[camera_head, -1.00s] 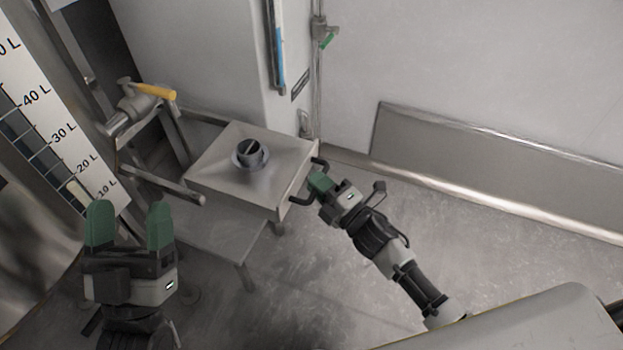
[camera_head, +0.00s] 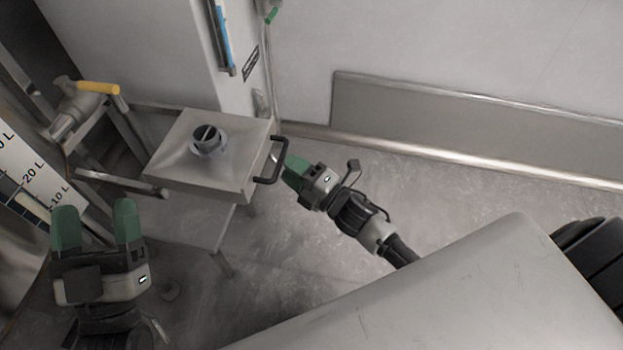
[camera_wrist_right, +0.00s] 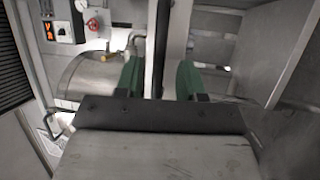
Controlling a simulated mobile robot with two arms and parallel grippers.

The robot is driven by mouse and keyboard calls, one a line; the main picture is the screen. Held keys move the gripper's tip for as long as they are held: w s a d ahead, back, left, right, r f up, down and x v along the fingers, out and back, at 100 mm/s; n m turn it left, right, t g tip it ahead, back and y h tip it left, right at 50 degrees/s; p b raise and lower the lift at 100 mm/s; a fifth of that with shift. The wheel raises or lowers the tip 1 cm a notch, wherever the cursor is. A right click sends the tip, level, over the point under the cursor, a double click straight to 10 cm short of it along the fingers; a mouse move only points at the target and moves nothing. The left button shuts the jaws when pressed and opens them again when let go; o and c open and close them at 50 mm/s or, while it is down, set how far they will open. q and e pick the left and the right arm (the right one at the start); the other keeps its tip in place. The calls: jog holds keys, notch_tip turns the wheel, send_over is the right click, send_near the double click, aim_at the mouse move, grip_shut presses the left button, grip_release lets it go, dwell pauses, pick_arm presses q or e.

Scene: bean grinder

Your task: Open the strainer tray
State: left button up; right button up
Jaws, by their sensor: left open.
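The strainer tray (camera_head: 185,172) is a square metal box with a short round spout (camera_head: 208,139) on top. It sits on a metal stand in the head view. Its black handle (camera_head: 270,160) sticks out from its right side. My right gripper (camera_head: 290,168) is just right of the handle, fingertips pointing at it. In the right wrist view, my green fingers (camera_wrist_right: 159,80) are apart, with a black upright bar (camera_wrist_right: 158,40), apparently the handle, lined up between them. Contact cannot be told. My left gripper (camera_head: 95,228) is open and empty at lower left.
A valve with a yellow lever (camera_head: 98,88) and metal rails stand left of the tray. A litre scale (camera_head: 28,175) is at far left. A metal panel (camera_head: 450,130) leans along the back wall. The floor (camera_head: 320,245) right of the stand is clear.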

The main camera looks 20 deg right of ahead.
pick_arm(q)
jog(key=f+g, duration=0.1)
jog(key=w+f+g+y, duration=0.1)
jog(key=shift+w+a+f+g+p, duration=0.1)
jog(key=shift+w+f+g+p, duration=0.1)
jog(key=shift+f+g+p, duration=0.15)
pick_arm(e)
jog(key=v, duration=0.7)
jog(key=shift+s, duration=0.15)
pick_arm(q)
jog(key=shift+w, duration=0.1)
pick_arm(e)
jog(key=shift+d+r, duration=0.1)
